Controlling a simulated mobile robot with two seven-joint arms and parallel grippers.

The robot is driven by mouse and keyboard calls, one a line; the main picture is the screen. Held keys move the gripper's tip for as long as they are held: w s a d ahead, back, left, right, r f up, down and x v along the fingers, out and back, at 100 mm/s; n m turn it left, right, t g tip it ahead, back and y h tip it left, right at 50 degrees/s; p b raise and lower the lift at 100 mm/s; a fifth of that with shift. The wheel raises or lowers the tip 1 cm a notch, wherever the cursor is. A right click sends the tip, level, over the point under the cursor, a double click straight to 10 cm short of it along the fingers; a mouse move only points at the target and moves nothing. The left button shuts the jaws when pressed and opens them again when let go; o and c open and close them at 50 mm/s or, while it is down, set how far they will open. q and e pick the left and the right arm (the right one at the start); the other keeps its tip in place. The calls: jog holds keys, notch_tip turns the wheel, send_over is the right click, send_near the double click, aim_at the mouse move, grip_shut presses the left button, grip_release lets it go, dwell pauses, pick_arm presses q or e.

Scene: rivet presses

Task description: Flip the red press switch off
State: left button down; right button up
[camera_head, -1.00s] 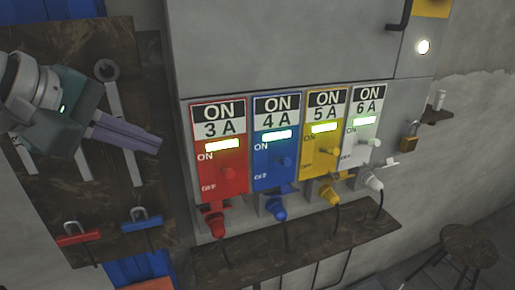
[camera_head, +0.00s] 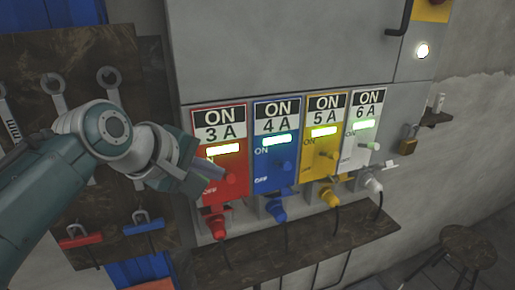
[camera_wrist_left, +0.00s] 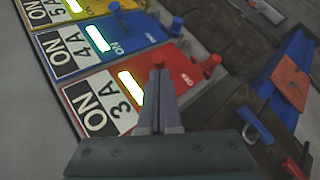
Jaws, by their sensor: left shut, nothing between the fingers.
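The red press panel (camera_head: 235,182) is at the left end of the row, under a sign reading "ON 3 A". Its lamp (camera_head: 223,150) is lit yellow-green. The panel also shows in the left wrist view (camera_wrist_left: 187,72). My left gripper (camera_head: 216,169) is shut and empty, with its fingertips in front of the red panel's left half, level with the middle. In the left wrist view the shut fingers (camera_wrist_left: 158,72) point at the panel below the lamp. The red switch knob is largely hidden by the fingers, and I cannot tell whether they touch it. My right gripper is not in view.
Blue (camera_head: 272,178), yellow (camera_head: 318,165) and white (camera_head: 352,156) panels stand close to the right, each lit. A red plug (camera_head: 216,224) hangs below the red panel. A shelf (camera_head: 300,246) runs underneath. Wrenches hang on the board (camera_head: 70,55) at left.

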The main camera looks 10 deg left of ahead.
pick_arm(q)
jog(key=shift+s+d+f+m+t+y+b, duration=0.2)
jog(key=shift+s+f+m+t+y+b, duration=0.1)
jog(key=shift+f+t+b, duration=0.25)
dwell(0.6)
jog(key=s+f+m+t+y+b, duration=0.1)
jog(key=s+t+b, duration=0.4)
jog(key=s, duration=0.5)
jog(key=shift+s+f+m+b, duration=0.15)
jog(key=shift+s+m+b, duration=0.15)
jog(key=shift+m+b, duration=0.4)
dwell(0.3)
jog(key=shift+d, duration=0.1)
